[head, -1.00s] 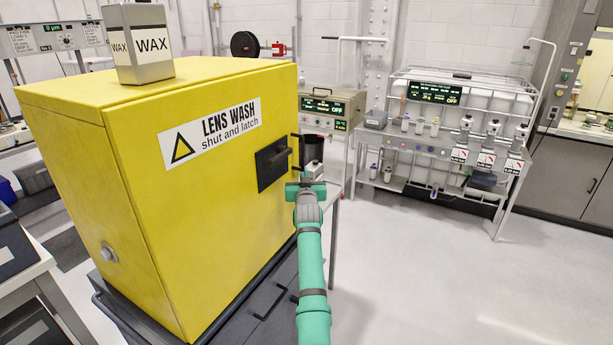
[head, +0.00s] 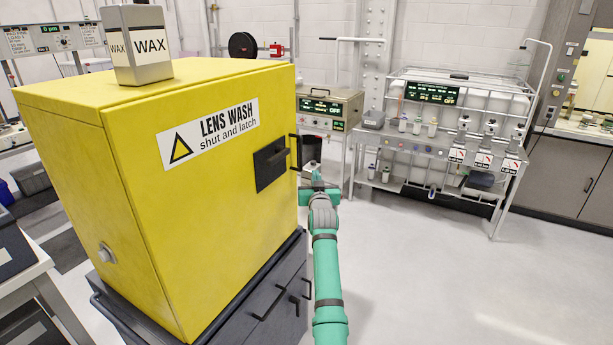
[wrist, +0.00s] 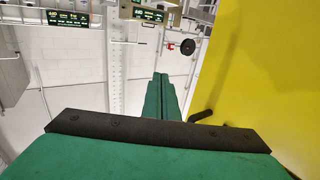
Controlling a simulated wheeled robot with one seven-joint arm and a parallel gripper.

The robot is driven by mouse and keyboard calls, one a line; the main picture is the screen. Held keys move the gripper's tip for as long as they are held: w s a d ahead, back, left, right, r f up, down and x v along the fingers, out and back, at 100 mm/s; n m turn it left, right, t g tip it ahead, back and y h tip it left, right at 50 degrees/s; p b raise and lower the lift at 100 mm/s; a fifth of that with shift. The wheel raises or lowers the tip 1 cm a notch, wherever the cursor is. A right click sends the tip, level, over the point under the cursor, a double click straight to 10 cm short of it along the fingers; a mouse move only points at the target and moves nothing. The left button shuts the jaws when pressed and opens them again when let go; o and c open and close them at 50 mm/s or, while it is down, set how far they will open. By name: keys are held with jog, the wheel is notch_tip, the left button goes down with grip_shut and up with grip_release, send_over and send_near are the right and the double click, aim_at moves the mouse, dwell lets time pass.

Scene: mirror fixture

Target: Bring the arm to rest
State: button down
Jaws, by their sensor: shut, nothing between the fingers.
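My arm shows in green in the head view, reaching forward from the bottom edge along the right side of the yellow lens wash cabinet (head: 200,195). My gripper (head: 312,172) is at its far end, just right of the cabinet front, below and beside the black door handle (head: 275,162). In the wrist view the green fingers (wrist: 162,98) are together with nothing held. A black handle (wrist: 207,106) stands out from the yellow face to their right. The cabinet door looks closed. The fingertips are partly hidden by my wrist in the head view.
A wax box (head: 138,48) stands on the cabinet. A dark drawer base (head: 265,300) carries the cabinet. A bench with an instrument (head: 325,108) is behind my gripper. A metal rack (head: 440,145) stands at the back right. The floor (head: 440,280) to the right is clear.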

jog(key=s+d, duration=0.4)
jog(key=d, duration=0.2)
jog(key=s+a+f+m, duration=0.1)
jog(key=s+a+f, duration=0.3)
jog(key=s+f, duration=0.45)
jog(key=s+a+f, duration=0.4)
jog(key=s+f, duration=0.1)
jog(key=f, duration=0.7)
jog(key=s+a+f+g, duration=0.1)
jog(key=s+a+f, duration=0.2)
jog(key=s+f, duration=0.6)
jog(key=s+a+f, duration=0.3)
jog(key=s+f, duration=0.1)
jog(key=s, duration=0.9)
jog(key=s+a+f, duration=0.1)
jog(key=s+a, duration=0.1)
jog(key=s, duration=2.1)
jog(key=s+r, duration=0.5)
jog(key=s, duration=0.4)
jog(key=s+d+r+n+g, duration=0.1)
jog(key=s+r, duration=0.5)
jog(key=s, duration=0.3)
jog(key=shift+s+g, duration=0.3)
jog(key=shift+s, duration=0.05)
jog(key=shift+d, duration=0.1)
